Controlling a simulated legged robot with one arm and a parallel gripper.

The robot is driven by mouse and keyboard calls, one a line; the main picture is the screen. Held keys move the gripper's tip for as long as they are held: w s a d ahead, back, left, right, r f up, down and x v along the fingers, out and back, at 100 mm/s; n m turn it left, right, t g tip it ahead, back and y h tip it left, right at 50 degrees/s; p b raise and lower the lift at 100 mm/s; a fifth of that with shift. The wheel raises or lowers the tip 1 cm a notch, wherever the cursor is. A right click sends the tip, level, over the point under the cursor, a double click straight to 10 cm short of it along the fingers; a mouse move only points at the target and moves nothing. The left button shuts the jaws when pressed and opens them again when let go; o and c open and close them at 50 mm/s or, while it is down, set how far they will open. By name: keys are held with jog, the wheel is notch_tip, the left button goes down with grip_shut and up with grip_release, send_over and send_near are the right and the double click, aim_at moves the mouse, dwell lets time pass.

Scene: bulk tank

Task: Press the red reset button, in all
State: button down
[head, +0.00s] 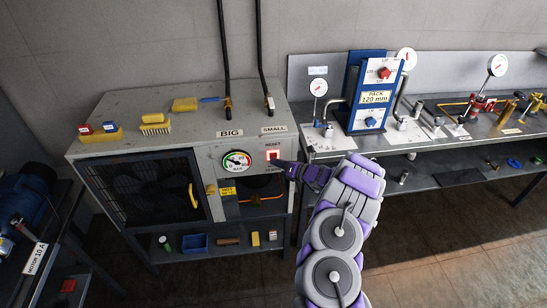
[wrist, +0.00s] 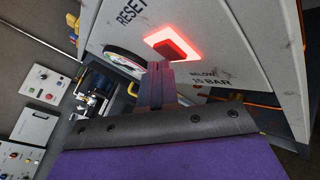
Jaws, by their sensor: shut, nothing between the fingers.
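The red reset button (head: 273,155) sits on the grey cabinet's front panel under the word RESET, with a glowing red square around it. In the wrist view the button (wrist: 172,47) is dark red inside the lit frame, just past my fingertips. My gripper (head: 281,164) is shut and empty, its tip close to the panel just below and right of the button. In the wrist view my gripper (wrist: 160,68) points at the button's lower edge. I cannot tell whether it touches.
The cabinet's mesh door (head: 140,190) has a yellow handle. Brushes (head: 155,125) lie on its top. A bench with gauges (head: 497,66) stands at right; a blue motor (head: 25,195) is at left.

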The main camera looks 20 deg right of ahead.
jog(key=shift+w, duration=0.35)
dwell(0.6)
jog(key=shift+s, duration=0.1)
jog(key=shift+s+a, duration=0.15)
jog(key=shift+s, duration=0.55)
jog(key=shift+s+a+p, duration=0.15)
jog(key=shift+s+a, duration=0.1)
jog(key=shift+s, duration=0.55)
jog(key=shift+s+a+p, duration=0.15)
jog(key=shift+s+a, duration=0.05)
jog(key=shift+s, duration=0.6)
jog(key=shift+s+a+p, duration=0.15)
jog(key=shift+s+a, duration=0.1)
jog(key=shift+s, duration=0.55)
